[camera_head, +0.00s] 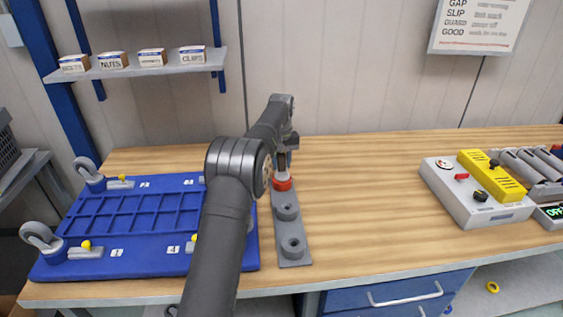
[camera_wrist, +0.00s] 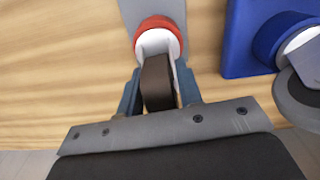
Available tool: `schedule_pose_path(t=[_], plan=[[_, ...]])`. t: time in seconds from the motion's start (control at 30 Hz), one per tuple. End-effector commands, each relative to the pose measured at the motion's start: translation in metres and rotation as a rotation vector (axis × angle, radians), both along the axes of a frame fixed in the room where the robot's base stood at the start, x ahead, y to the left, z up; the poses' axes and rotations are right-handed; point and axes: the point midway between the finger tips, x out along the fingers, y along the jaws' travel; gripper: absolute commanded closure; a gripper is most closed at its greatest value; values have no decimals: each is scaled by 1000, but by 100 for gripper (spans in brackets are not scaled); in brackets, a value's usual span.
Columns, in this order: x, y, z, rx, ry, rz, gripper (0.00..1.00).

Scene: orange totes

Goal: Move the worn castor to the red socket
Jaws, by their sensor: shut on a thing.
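My gripper (camera_head: 284,152) is shut on a castor with a dark brown wheel (camera_wrist: 157,82) and a pale fork (camera_wrist: 157,42). In the wrist view the blue-grey fingers (camera_wrist: 159,88) stand on either side of the wheel. The fork's far end meets the red socket (camera_wrist: 158,27); I cannot tell how deep it sits. In the head view the red socket (camera_head: 283,184) is at the far end of a grey strip (camera_head: 291,253), under my gripper, and my arm partly hides the castor. Two grey sockets (camera_head: 287,207) are nearer on the strip.
A blue tray (camera_head: 150,243) lies left of the strip, with grey-wheeled castors (camera_head: 42,238) at its left corners; my arm covers its right part. A control box (camera_head: 475,190) with a yellow panel stands far right. The bench between strip and box is clear.

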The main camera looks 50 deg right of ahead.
Motion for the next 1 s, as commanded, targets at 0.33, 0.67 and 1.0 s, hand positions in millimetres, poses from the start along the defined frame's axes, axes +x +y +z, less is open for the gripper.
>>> schedule_pose_path(t=[0.33,0.67,1.0], plan=[[0,0,-2,-1,0,0,56],[0,0,-4,1,1,0,42],[0,-1,41,-4,-2,0,42]])
